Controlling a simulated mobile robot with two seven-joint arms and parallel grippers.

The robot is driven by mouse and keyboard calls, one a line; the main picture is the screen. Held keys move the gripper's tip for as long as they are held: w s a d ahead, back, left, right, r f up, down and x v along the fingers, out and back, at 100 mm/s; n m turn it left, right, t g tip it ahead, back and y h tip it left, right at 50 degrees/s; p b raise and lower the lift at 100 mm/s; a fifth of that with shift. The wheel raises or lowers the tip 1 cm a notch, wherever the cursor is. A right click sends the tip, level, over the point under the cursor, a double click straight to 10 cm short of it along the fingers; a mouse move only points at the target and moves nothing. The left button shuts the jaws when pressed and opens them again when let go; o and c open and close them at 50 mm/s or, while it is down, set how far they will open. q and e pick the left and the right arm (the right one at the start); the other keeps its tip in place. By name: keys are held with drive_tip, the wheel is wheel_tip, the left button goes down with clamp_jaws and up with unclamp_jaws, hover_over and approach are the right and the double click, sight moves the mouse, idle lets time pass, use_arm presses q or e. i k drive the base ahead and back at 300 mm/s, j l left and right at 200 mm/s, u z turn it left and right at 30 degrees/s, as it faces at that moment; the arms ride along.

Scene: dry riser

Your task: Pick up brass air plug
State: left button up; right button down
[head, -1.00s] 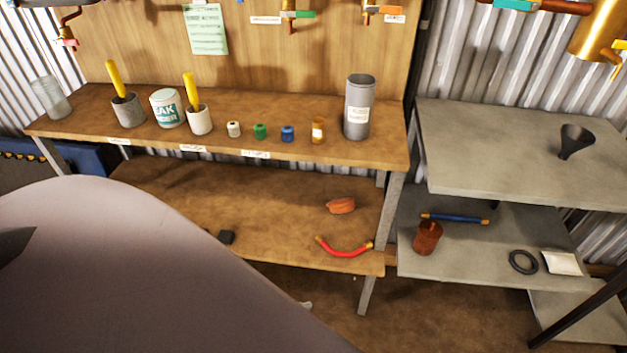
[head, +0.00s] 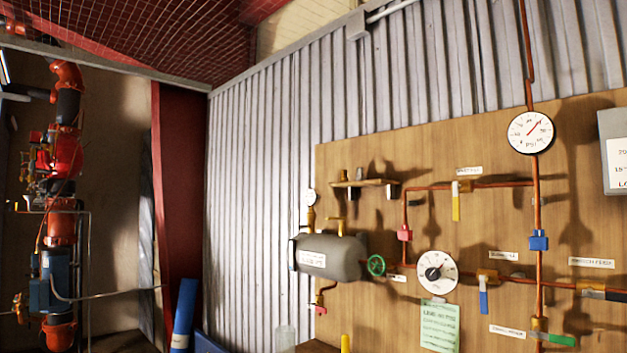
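I cannot make out the brass air plug for certain. A small wooden shelf (head: 348,184) on the plywood board holds a few small items, among them a dark upright piece (head: 358,174), too small to identify. A grey tank (head: 328,256) sits below it, with brass fittings (head: 335,226) on top, a small gauge (head: 311,197) at its left and a green handwheel (head: 376,265) at its right. Neither of my grippers is in view.
Copper pipes with coloured valves and a large gauge (head: 530,132) cover the plywood board (head: 470,220). A white dial (head: 437,272) sits above a green notice (head: 439,325). Red pipework (head: 62,160) stands far left. A blue roll (head: 184,315) leans near the corrugated wall.

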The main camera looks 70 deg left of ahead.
sight(344, 178)
drive_tip(key=u, duration=2.05)
drive_tip(key=i+j, duration=0.6)
drive_tip(key=j, duration=0.15)
drive_tip(key=i+j+z, duration=0.15)
drive_tip(key=z, duration=0.2)
drive_tip(key=i+j+z, duration=0.15)
drive_tip(key=j+z, duration=0.2)
